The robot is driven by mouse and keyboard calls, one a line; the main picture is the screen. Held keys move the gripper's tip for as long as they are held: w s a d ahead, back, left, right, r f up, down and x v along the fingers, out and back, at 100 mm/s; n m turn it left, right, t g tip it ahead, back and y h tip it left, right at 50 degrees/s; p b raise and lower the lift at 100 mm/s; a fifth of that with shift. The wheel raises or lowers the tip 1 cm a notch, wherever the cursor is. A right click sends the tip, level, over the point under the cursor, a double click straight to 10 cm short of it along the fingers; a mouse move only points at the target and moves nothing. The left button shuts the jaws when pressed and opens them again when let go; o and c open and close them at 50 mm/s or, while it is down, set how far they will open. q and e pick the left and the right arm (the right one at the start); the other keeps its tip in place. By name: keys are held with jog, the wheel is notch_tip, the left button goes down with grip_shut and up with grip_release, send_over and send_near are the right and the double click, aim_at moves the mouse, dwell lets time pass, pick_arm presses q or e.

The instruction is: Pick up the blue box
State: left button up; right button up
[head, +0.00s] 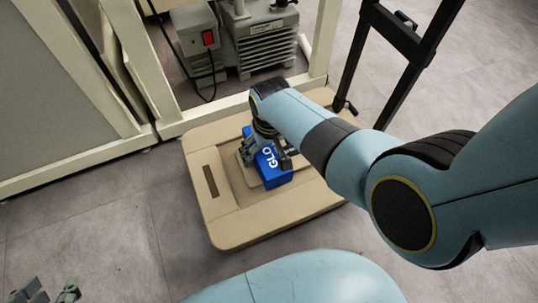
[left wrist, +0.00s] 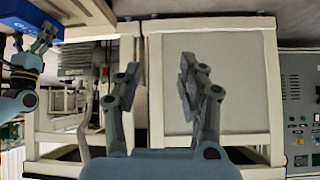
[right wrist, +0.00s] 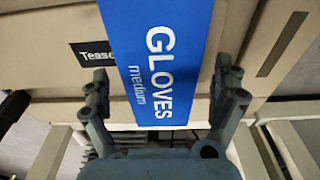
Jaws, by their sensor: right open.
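The blue box (head: 276,173), lettered "GLOVES medium", lies on a tan, cardboard-coloured surface (head: 225,215). It also shows in the right wrist view (right wrist: 160,60) and at the top left of the left wrist view (left wrist: 22,18). My right gripper (head: 265,153) is open at the box and partly covers it in the head view. In the right wrist view its fingers (right wrist: 164,88) stand on either side of the box; contact is unclear. My left gripper (head: 45,292) is open and empty at the lower left of the head view, away from the box; its fingers show in the left wrist view (left wrist: 158,80).
A pale frame (head: 230,105) stands behind the tan surface, with a grey pump (head: 265,40) with a red switch inside it. A black upright frame (head: 420,50) stands at the back right. A control panel (left wrist: 299,100) is at the right in the left wrist view. Floor is clear at left.

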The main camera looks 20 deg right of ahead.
notch_tip(320, 180, down, 2)
jog(key=shift+b, duration=0.75)
pick_arm(q)
jog(key=shift+s+d+t, duration=0.2)
jog(key=shift+d+t, duration=0.1)
jog(key=shift+t, duration=0.6)
jog(key=shift+s+d+t, duration=0.15)
jog(key=shift+d+t, duration=0.1)
jog(key=shift+t, duration=0.65)
pick_arm(e)
jog(key=shift+w+f, duration=0.15)
jog(key=shift+w, duration=0.05)
jog(key=shift+c, duration=0.2)
jog(key=c, duration=1.3)
